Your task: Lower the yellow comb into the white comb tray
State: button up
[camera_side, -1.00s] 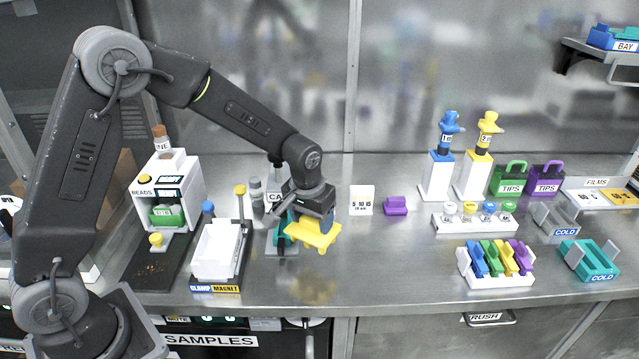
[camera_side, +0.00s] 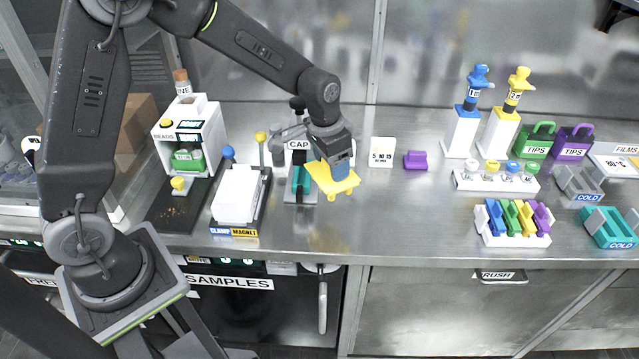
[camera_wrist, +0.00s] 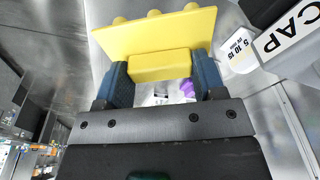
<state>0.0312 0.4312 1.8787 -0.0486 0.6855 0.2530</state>
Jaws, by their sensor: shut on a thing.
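The yellow comb (camera_side: 334,183) is a flat plate with a raised grip block and rounded knobs, seen closely in the wrist view (camera_wrist: 155,35). My gripper (camera_side: 338,167) is shut on its grip block, with a blue finger on each side (camera_wrist: 162,75). The comb hangs above the bench, in front of the CAP stand. A plain white tray (camera_side: 238,195) sits to its left on a dark base labelled CLAMP and MAGNET. No label names it as the comb tray. The side view hides whether its inside is empty.
The CAP stand (camera_side: 298,145) is close behind the comb. A white rack (camera_side: 512,238) holds several coloured pieces at the right. The steel bench between comb and rack is clear.

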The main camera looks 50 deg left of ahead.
jog(key=w+a+r+m, duration=0.2)
jog(key=a+r+m, duration=0.2)
jog(key=r, duration=0.6)
jog(key=w+a+r+m+h, duration=0.1)
jog(key=a+r+m, duration=0.3)
jog(key=r, duration=0.7)
jog(key=shift+w+a+r+g, duration=0.25)
jog(key=shift+w+a+g, duration=0.25)
jog(key=shift+a, duration=0.35)
jog(key=shift+m, duration=0.3)
jog(key=s+a+f, duration=0.1)
jog(key=s+a, duration=0.1)
jog(key=s+a+f, duration=0.1)
jog(key=s+f, duration=0.1)
jog(key=s+a+f, duration=0.2)
jog(key=s, duration=0.1)
jog(key=shift+a, duration=0.35)
jog(key=shift+s+f+n, duration=0.6)
jog(key=shift+s+f, duration=2.25)
jog(key=shift+s, duration=0.15)
jog(key=shift+s+f+n, duration=0.6)
jog(key=shift+s+f, duration=2.2)
jog(key=shift+s, duration=0.2)
jog(key=shift+a, duration=0.1)
jog(key=shift+f, duration=2.9)
jog(key=shift+f, duration=2.55)
